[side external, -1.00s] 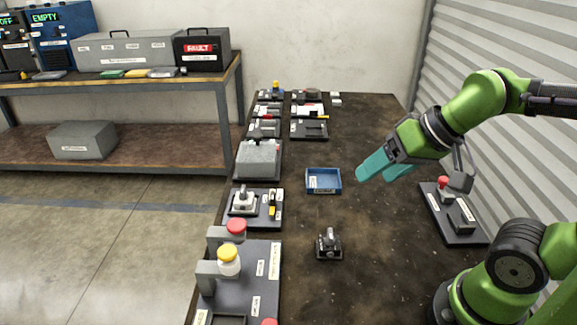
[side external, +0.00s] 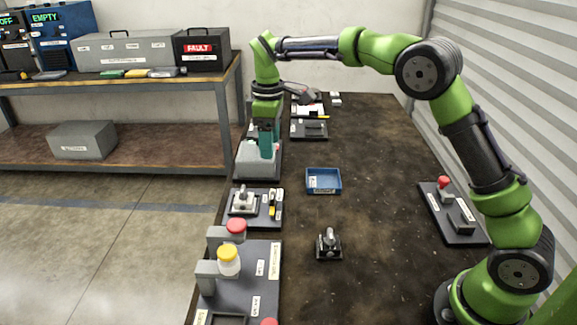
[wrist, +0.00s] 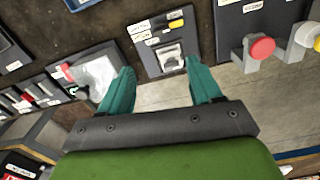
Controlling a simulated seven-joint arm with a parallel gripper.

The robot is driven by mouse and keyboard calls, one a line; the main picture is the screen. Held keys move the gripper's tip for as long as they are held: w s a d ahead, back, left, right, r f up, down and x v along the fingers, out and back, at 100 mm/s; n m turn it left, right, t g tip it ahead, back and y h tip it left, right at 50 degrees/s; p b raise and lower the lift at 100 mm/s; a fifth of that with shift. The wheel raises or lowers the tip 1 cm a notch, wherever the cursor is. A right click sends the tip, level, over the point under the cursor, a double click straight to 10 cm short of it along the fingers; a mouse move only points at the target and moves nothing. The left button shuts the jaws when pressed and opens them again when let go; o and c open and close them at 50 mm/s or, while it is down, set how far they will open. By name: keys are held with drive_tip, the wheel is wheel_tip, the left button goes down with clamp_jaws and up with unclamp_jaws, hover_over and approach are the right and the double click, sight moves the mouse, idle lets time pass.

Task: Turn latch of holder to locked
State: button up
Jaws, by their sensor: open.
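My gripper (side external: 267,152) is open and empty. It points down over the grey box (side external: 257,164) on the left side of the table and hides part of it. In the wrist view the two teal fingertips of my gripper (wrist: 160,67) are wide apart. Beyond the gap between them is a dark plate (wrist: 150,56) with a silver part (wrist: 170,57) and a yellow piece. In the side external view this silver part (side external: 243,202) stands on its plate, nearer the camera than the grey box. I cannot tell which part is the holder's latch or its position; the labels are too small.
A blue tray (side external: 323,181) and a small black device (side external: 328,244) are mid-table. A plate with a red knob (side external: 444,183) is at right. The table's right half is mostly clear.

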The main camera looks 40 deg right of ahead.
sight(272, 195)
drive_tip(key=shift+n, duration=0.7)
wheel_tip(272, 195, down, 15)
drive_tip(key=shift+s+f, duration=0.1)
drive_tip(key=shift+f, duration=0.1)
drive_tip(key=c, duration=1)
drive_tip(key=shift+c, duration=0.2)
